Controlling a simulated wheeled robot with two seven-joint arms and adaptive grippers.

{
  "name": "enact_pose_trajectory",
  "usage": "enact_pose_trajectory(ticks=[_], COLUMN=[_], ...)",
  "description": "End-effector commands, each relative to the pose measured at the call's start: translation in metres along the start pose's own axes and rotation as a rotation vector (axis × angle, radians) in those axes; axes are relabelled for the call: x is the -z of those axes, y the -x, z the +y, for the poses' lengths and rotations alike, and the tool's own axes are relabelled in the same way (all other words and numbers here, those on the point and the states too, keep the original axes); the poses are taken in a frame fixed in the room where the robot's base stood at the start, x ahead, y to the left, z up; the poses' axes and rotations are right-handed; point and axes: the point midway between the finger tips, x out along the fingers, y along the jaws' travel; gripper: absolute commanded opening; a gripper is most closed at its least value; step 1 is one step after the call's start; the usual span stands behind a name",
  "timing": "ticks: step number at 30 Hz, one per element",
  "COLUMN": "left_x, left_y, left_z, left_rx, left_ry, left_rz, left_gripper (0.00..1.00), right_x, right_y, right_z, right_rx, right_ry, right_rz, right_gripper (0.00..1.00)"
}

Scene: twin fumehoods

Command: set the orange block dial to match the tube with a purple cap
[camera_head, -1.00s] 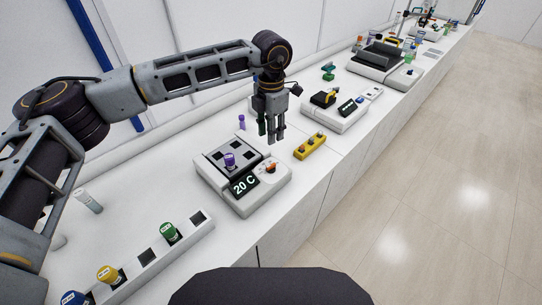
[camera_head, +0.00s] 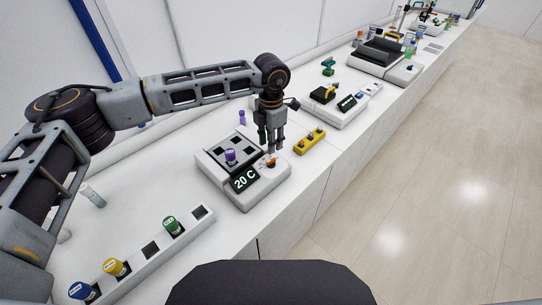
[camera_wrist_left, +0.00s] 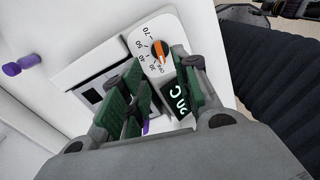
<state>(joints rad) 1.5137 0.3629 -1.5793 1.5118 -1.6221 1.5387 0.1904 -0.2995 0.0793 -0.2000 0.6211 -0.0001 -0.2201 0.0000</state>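The grey heating block (camera_head: 212,176) stands on the bench with a "20 C" display (camera_head: 246,179). Its orange dial (camera_head: 271,163) is on the right part of the top; it also shows in the left wrist view (camera_wrist_left: 160,50), beside a printed number scale. A purple-capped tube (camera_head: 230,156) stands in one of the block's wells. Another purple-capped tube (camera_head: 242,118) stands behind the block. My left gripper (camera_head: 274,149) points down just above the dial. Its green-padded fingers (camera_wrist_left: 160,85) are apart and empty, with the dial beyond their tips. My right gripper is not in view.
A white rack (camera_head: 152,249) with blue, yellow and green-capped tubes lies at the front left. A yellow rack (camera_head: 309,141) is close right of the gripper. Another device (camera_head: 335,108) stands further along the bench. Bare bench surface lies left of the block.

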Motion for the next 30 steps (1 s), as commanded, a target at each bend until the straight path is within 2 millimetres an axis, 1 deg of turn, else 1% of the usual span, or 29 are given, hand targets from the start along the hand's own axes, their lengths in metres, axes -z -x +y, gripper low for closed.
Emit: enact_pose_trajectory(ticks=[9, 15, 22, 30], left_x=[0.000, 0.000, 0.000, 0.000], left_y=[-0.042, -0.065, -0.079, -0.081], left_z=[0.000, 0.000, 0.000, 0.000], left_rx=[0.001, 0.001, 0.001, 0.000], left_ry=[0.001, 0.000, 0.001, 0.001], left_rz=[0.002, 0.002, 0.002, 0.001], left_gripper=[0.31, 0.31, 0.31, 0.31], right_x=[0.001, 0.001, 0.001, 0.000], right_y=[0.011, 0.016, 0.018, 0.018], right_z=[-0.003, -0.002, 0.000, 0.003], right_rx=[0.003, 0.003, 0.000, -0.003], right_ry=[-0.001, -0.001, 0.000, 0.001], right_rz=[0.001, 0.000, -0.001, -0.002], right_gripper=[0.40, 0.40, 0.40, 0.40])
